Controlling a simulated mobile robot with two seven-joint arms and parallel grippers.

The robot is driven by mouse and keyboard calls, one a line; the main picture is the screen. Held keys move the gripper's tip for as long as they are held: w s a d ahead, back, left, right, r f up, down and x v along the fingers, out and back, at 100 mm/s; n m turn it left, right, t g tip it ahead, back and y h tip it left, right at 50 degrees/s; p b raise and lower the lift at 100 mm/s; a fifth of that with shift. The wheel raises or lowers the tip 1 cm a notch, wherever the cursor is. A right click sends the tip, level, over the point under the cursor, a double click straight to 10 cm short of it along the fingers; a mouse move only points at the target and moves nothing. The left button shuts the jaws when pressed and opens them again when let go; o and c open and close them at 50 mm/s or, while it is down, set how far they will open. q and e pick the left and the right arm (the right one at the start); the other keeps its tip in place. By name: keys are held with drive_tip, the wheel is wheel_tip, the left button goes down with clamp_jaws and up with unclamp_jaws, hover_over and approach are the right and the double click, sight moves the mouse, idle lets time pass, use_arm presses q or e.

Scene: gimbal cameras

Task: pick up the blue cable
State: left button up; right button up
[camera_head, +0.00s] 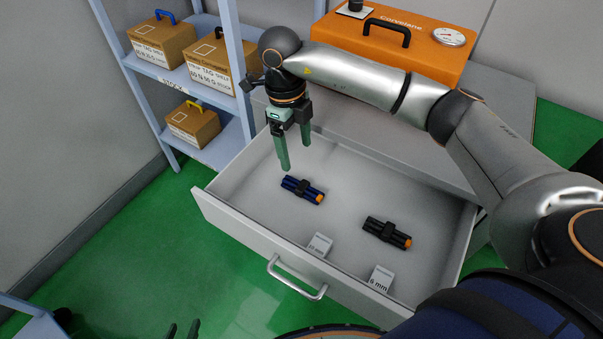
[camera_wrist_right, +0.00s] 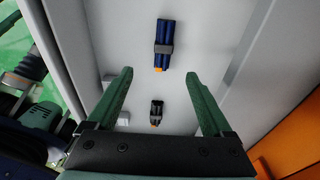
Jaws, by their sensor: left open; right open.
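The blue cable (camera_head: 302,190) is a bundle with a black band and an orange end, lying in the open drawer (camera_head: 255,240). In the right wrist view the blue cable (camera_wrist_right: 164,45) lies beyond the fingertips, at the top centre. A black cable (camera_head: 386,233) with an orange end lies to its right in the drawer; it also shows between the fingers in the right wrist view (camera_wrist_right: 157,113). My right gripper (camera_head: 296,158) is open and empty above the drawer, just behind the blue cable. My left gripper (camera_head: 183,330) shows only its fingertips at the bottom edge.
Two small label blocks (camera_head: 320,244), (camera_head: 381,278) stand along the drawer's front; one reads "6 mm". An orange case (camera_head: 395,45) sits on the cabinet behind. A shelf with cardboard boxes (camera_head: 160,42) stands at the left. The drawer floor around the cables is clear.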

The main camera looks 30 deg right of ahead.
hover_over(303, 185)
drive_tip(key=a, duration=0.1)
wheel_tip(303, 185, down, 6)
drive_tip(key=shift+s+f, duration=0.1)
drive_tip(key=shift+f, duration=0.15)
drive_tip(key=shift+d+f+b, duration=0.15)
drive_tip(key=shift+d+f, duration=0.05)
drive_tip(key=shift+f, duration=1.25)
drive_tip(key=shift+d+f+b, duration=0.15)
drive_tip(key=shift+f, duration=1.3)
clamp_jaws()
